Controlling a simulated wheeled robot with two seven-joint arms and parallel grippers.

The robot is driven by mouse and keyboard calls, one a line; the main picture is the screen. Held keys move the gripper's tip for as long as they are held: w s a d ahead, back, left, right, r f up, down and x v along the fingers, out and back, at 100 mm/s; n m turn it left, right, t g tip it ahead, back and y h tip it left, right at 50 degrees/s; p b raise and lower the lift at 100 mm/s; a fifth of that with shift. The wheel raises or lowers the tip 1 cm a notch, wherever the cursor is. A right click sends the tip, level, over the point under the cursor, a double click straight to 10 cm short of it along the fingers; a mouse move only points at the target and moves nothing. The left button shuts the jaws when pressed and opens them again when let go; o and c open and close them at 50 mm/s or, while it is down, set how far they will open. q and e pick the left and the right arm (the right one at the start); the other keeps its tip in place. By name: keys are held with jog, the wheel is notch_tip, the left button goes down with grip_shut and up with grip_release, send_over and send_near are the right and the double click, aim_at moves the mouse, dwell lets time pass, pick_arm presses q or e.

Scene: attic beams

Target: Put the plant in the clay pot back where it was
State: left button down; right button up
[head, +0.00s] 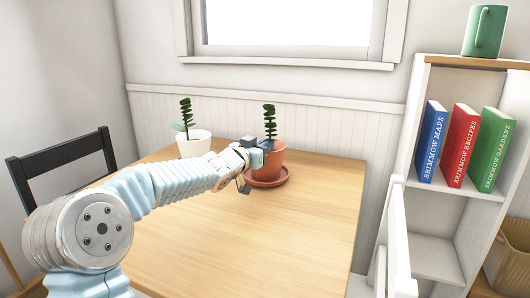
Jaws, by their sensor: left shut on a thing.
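The plant in the clay pot (271,158) is upright, a terracotta pot with a dark green leafy stem. It is at a terracotta saucer (267,178) on the far part of the wooden table; I cannot tell whether it rests fully on the saucer or is just above it. My left gripper (262,147) is shut on the clay pot at its left rim. The gripper hides part of the pot's left side. My right gripper is not in view.
A second plant in a white pot (195,144) stands to the left on the table (190,245), behind my left arm. A black chair (62,160) is at the left. A white shelf (440,189) with books and a green mug (485,31) stands at the right. The table's front right is clear.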

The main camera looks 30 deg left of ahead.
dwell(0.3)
pick_arm(q)
jog(key=shift+f, duration=0.15)
jog(key=c, duration=1.3)
grip_release()
jog(key=shift+f, duration=0.1)
jog(key=shift+o, duration=0.2)
jog(key=shift+r, duration=0.2)
jog(key=s+a, duration=0.1)
jog(key=s, duration=1.1)
jog(key=shift+a, duration=0.3)
